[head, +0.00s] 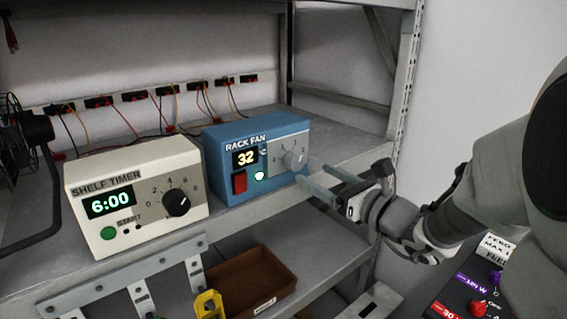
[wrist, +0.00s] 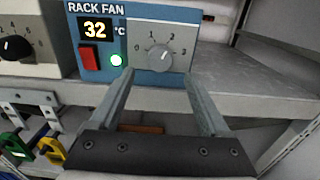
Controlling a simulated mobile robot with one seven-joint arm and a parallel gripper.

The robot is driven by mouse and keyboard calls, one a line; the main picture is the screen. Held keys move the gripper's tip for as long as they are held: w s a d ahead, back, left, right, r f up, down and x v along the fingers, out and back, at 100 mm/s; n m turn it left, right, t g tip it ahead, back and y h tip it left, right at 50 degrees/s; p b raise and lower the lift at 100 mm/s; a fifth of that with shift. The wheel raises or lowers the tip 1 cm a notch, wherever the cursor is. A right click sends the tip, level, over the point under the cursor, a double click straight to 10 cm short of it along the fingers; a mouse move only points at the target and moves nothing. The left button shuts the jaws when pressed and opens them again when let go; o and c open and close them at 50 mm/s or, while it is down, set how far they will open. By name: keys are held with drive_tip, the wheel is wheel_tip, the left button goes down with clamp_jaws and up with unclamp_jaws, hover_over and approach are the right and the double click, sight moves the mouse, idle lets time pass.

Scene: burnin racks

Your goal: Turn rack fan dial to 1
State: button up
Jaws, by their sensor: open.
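The blue rack fan box (head: 213,171) stands on the metal shelf, its display reading 32 °C. It has a red switch (wrist: 89,57), a lit green-white lamp (wrist: 116,60) and a grey dial (wrist: 159,58) on a pale panel numbered 0 to 3. The dial's pointer line appears to point up, between 1 and 2; the exact setting is hard to tell. The dial also shows in the head view (head: 293,158). My gripper (wrist: 163,85) is open and empty, its two fingers pointing toward the panel, below and in front of the dial, apart from it.
A cream shelf timer (head: 145,229) reading 6:00 stands left of the fan box. A black desk fan (head: 22,130) is at the far left. A brown bin (head: 230,288) sits on the shelf below. The rack's upright post (head: 402,85) rises to the right. Shelf room right of the box is clear.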

sight(298, 165)
drive_tip(key=x, duration=0.5)
drive_tip(key=shift+w+a, duration=0.2)
drive_tip(key=shift+w, duration=0.1)
clamp_jaws()
